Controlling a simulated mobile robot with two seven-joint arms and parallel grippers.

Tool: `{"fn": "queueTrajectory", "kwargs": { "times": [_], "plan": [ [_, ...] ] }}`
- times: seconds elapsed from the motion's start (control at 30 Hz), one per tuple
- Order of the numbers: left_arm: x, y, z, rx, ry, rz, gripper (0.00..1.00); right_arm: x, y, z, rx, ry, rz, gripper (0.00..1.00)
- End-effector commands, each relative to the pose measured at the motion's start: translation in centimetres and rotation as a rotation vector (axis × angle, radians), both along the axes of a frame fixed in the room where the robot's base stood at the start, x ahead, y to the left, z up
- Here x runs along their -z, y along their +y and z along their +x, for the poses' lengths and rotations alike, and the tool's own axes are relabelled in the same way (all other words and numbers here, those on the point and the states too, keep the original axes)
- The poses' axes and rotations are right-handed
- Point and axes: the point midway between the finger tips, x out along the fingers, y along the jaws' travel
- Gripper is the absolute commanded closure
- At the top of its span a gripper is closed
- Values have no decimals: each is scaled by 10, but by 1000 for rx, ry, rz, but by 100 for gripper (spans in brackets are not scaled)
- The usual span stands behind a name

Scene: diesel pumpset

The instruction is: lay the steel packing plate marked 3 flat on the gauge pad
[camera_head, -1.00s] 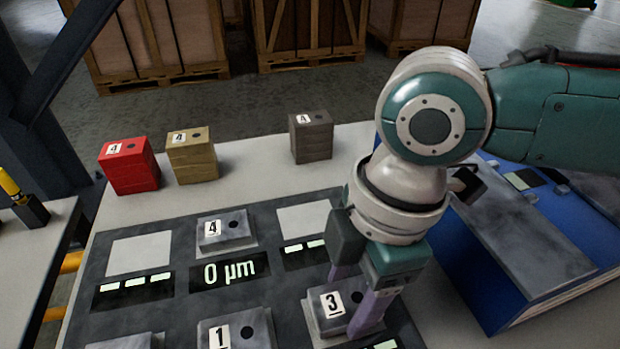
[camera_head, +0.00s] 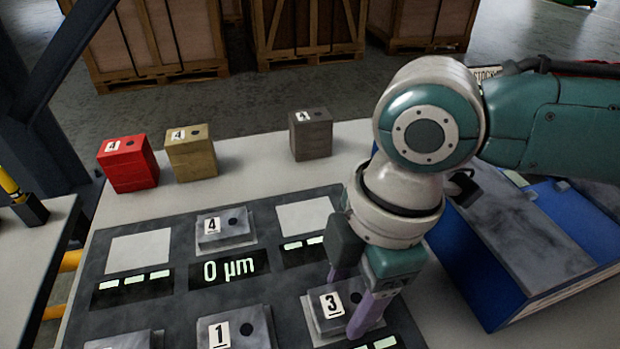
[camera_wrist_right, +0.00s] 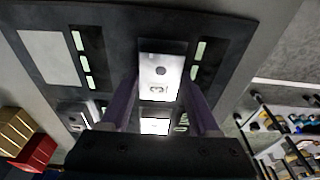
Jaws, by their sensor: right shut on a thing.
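The steel plate marked 3 (camera_head: 332,308) sits at the front right of the dark gauge board (camera_head: 180,238). My right gripper (camera_head: 350,303) points down over it and is shut on it, one purple finger on each side. The plate also shows in the right wrist view (camera_wrist_right: 160,71). Whether it touches the pad beneath is hard to tell. A plate marked 4 (camera_head: 227,230) lies behind the display (camera_head: 229,268) that reads 0 µm. A plate marked 1 (camera_head: 222,331) lies to the left of plate 3. My left gripper is not in view.
Bare light pads lie at the back left (camera_head: 140,252) and back right (camera_head: 303,219) of the board. Red (camera_head: 130,167), tan (camera_head: 192,156) and dark grey (camera_head: 311,136) blocks stand behind it. A blue case (camera_head: 490,270) with a grey top stands to the right.

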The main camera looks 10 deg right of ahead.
Motion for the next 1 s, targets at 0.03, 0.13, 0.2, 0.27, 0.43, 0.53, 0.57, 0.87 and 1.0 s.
{"fn": "queueTrajectory", "kwargs": {
  "times": [0.03, 0.13, 0.2, 0.27, 0.43, 0.53, 0.57, 0.87, 1.0],
  "plan": [
    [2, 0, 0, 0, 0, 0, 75, 2, 1, 1, 0, -2, 2, 100],
    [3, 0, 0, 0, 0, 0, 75, 4, 1, 0, 0, -2, 2, 100],
    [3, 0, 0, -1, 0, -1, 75, 5, 1, 1, -1, -2, 2, 36],
    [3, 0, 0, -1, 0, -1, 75, 4, 1, 1, -1, -2, 2, 29],
    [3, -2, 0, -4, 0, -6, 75, 4, 0, 0, -1, -1, 2, 10],
    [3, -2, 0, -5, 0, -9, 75, 5, 0, 0, 0, -1, 1, 3],
    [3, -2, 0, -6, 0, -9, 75, 5, 0, 0, 0, -1, 1, 3],
    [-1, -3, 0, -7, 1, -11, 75, -6, -1, 0, 0, -1, 1, 3],
    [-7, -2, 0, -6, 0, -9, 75, -32, -5, 1, -2, -3, 1, 3]
  ]
}}
